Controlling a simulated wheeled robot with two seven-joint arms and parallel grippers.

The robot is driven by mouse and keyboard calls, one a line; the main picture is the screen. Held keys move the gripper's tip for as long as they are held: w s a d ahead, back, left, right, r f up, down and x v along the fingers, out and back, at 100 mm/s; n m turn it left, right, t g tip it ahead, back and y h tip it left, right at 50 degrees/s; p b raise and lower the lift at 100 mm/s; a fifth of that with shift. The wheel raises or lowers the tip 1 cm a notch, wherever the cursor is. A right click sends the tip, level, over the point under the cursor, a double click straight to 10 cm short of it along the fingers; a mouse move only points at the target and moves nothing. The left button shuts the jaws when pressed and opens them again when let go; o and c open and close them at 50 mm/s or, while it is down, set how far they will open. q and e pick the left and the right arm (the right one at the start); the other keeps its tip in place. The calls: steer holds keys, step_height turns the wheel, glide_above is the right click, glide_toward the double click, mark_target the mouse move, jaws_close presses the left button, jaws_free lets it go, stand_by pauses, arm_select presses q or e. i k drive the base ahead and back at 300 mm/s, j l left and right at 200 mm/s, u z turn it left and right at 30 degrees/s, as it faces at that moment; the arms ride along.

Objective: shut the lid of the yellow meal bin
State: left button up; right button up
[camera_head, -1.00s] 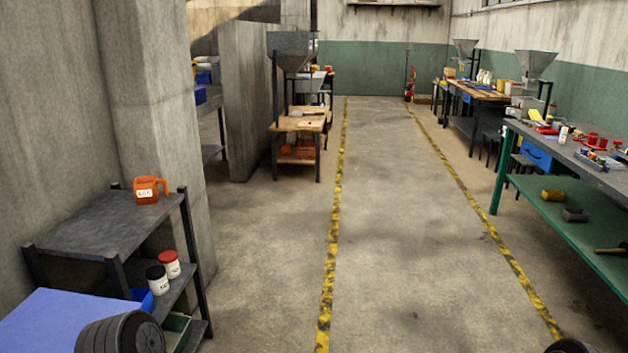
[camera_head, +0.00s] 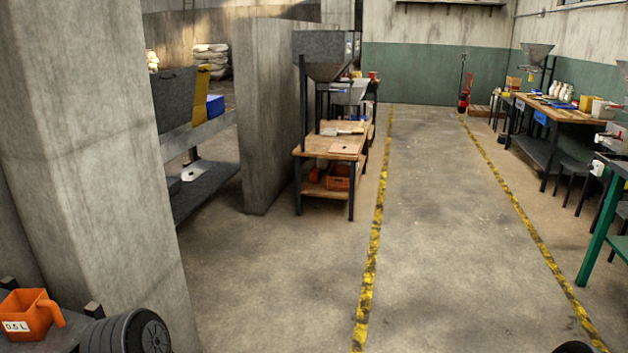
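A yellow upright piece (camera_head: 202,95) shows on a bench behind the concrete pillar, at the left in the head view. It stands between a dark grey box (camera_head: 174,98) and a blue box (camera_head: 215,105). It may be part of the yellow meal bin, but at this distance I cannot tell its lid from its body. Neither gripper is in view.
A concrete pillar (camera_head: 92,150) stands close on the left, and a partition wall (camera_head: 275,110) stands beyond the bench. An orange jug (camera_head: 28,314) sits on a low shelf at lower left. Open floor (camera_head: 270,270) lies ahead, with a yellow-marked aisle (camera_head: 435,200) to the right.

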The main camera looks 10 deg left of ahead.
mark_target(202, 84)
steer(key=i+u, duration=0.25)
steer(key=i, duration=2.4)
steer(key=i+u, duration=0.15)
steer(key=i, duration=0.4)
steer(key=i+u, duration=0.2)
steer(key=i, duration=0.35)
steer(key=i+l+u, duration=0.15)
steer(key=i, duration=0.4)
steer(key=i+l+u, duration=0.15)
steer(key=i, duration=0.35)
steer(key=i+l+u, duration=0.15)
steer(key=i, duration=0.4)
steer(key=i+u, duration=0.25)
steer(key=i, duration=0.85)
